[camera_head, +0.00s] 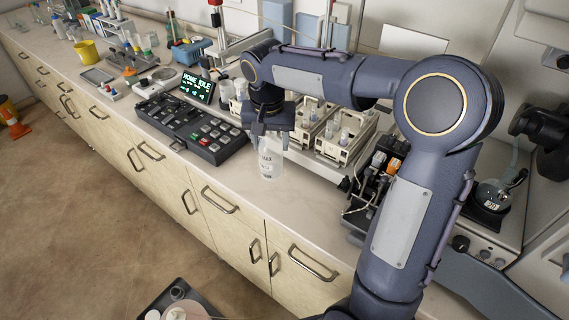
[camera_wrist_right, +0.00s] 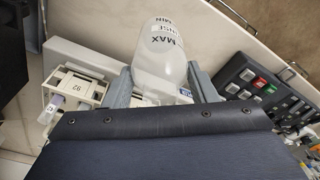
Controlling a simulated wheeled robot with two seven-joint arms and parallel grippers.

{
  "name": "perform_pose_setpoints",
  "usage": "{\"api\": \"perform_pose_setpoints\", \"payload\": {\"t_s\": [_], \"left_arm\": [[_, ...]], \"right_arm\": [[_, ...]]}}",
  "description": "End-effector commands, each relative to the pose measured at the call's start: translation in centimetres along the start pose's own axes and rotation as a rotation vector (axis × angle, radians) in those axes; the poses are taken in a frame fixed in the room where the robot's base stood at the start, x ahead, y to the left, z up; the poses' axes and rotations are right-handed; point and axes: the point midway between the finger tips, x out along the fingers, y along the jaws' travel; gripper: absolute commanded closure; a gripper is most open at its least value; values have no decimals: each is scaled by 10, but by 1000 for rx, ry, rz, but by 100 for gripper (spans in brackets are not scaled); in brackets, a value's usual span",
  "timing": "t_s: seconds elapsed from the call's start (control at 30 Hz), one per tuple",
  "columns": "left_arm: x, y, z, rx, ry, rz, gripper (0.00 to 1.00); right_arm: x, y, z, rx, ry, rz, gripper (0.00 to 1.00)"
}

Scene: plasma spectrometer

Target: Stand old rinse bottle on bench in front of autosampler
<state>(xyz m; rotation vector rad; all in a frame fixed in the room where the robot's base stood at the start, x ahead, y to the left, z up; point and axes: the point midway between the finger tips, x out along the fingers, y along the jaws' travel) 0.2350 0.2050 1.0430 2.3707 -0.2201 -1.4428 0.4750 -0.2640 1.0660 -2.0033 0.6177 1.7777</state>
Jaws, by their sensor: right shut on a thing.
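The rinse bottle (camera_head: 270,160) is a translucent white bottle with dark print. My right gripper (camera_head: 268,135) is shut on its upper part and holds it roughly upright over the bench (camera_head: 270,205), in front of the autosampler (camera_head: 335,150). In the right wrist view the bottle (camera_wrist_right: 164,50) sits between the two grey fingers (camera_wrist_right: 160,85), with "MAX", "MIN" and part of "RINSE" readable. Whether its base touches the bench I cannot tell. The autosampler's cream racks with vials stand just behind it, partly hidden by my right arm. My left gripper is not in view.
A black control panel (camera_head: 195,125) with a lit "HOME IDLE" display (camera_head: 198,87) lies left of the bottle. A black pump-like unit (camera_head: 380,170) stands to the right. Bare bench top runs along the front edge, above the drawers (camera_head: 220,200). A yellow cup (camera_head: 86,50) stands far left.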

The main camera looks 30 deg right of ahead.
Motion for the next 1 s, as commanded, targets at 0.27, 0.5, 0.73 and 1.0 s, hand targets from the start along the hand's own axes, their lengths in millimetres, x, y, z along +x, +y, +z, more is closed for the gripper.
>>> {"api": "perform_pose_setpoints", "payload": {"t_s": [0.27, 0.5, 0.73, 1.0], "left_arm": [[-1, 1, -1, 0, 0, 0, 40], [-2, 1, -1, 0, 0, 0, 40], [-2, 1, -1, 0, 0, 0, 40], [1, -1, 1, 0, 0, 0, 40]], "right_arm": [[31, 26, 8, -1, 0, 0, 82], [59, 35, 13, -2, -3, 3, 82], [72, 34, 14, -2, 0, -1, 82], [76, 34, 14, -1, 1, 0, 82]]}}
